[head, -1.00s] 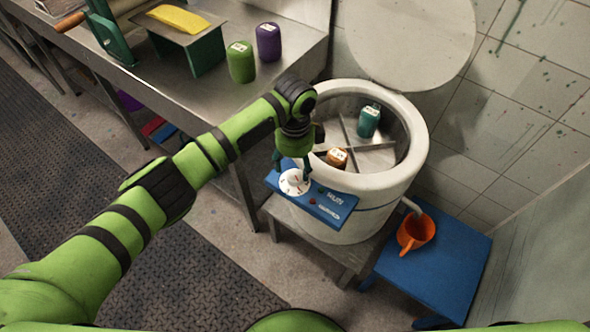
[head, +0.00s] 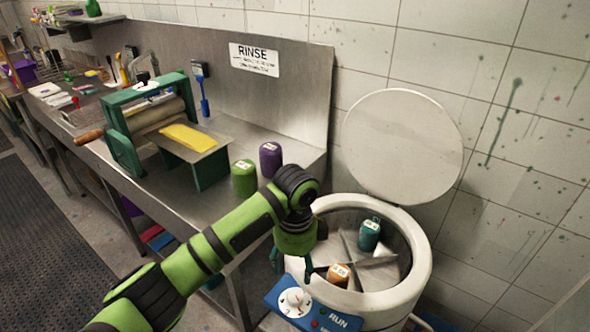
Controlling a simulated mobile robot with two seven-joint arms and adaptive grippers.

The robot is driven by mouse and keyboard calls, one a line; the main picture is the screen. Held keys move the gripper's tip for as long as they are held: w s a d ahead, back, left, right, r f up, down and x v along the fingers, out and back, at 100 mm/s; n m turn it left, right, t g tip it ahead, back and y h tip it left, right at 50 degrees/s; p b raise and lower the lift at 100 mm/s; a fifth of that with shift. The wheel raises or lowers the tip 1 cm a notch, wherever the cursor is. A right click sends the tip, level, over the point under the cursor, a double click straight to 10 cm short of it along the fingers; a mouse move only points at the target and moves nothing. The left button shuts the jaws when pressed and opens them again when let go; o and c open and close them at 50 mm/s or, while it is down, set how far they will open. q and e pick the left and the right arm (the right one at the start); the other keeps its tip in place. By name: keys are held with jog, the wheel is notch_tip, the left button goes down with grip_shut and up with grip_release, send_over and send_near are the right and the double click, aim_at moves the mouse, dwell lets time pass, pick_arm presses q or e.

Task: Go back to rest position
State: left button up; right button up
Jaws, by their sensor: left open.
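My left arm comes in from the lower left, and my left gripper (head: 292,268) points down, open and empty. It is above and beside the white dial (head: 295,300) on the blue control panel (head: 327,314), at the near left of the round white drum machine (head: 421,272). It looks apart from the dial. The drum's round lid (head: 403,146) stands open against the wall. A teal canister (head: 369,235) and an orange canister (head: 338,275) sit in separate divided compartments inside. My right gripper is out of view.
A steel bench (head: 215,210) holds a green canister (head: 244,178), a purple canister (head: 270,160) and a green wringer (head: 122,150) with a yellow cloth (head: 188,137). A RINSE sign (head: 254,59) is on the backsplash. Dark floor matting (head: 50,250) lies at the left.

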pick_arm(q)
jog(key=s+f+n+t+h, duration=0.1)
jog(key=s+f+n+h, duration=0.3)
jog(key=s+f+n, duration=0.6)
jog(key=s+a+n+t+y, duration=0.1)
jog(key=s+a+n+y, duration=0.1)
jog(key=s+a+n, duration=0.6)
jog(key=s+a+n+t+y, duration=0.2)
jog(key=s+a, duration=0.5)
jog(key=a, duration=0.4)
notch_tip(320, 180, down, 25)
jog(key=s+g, duration=0.2)
jog(key=s+a+f+g+b, duration=0.1)
jog(key=s+a+f, duration=0.2)
jog(key=s+f, duration=1.1)
jog(key=shift+s+a+f, duration=0.2)
jog(key=shift+s, duration=0.75)
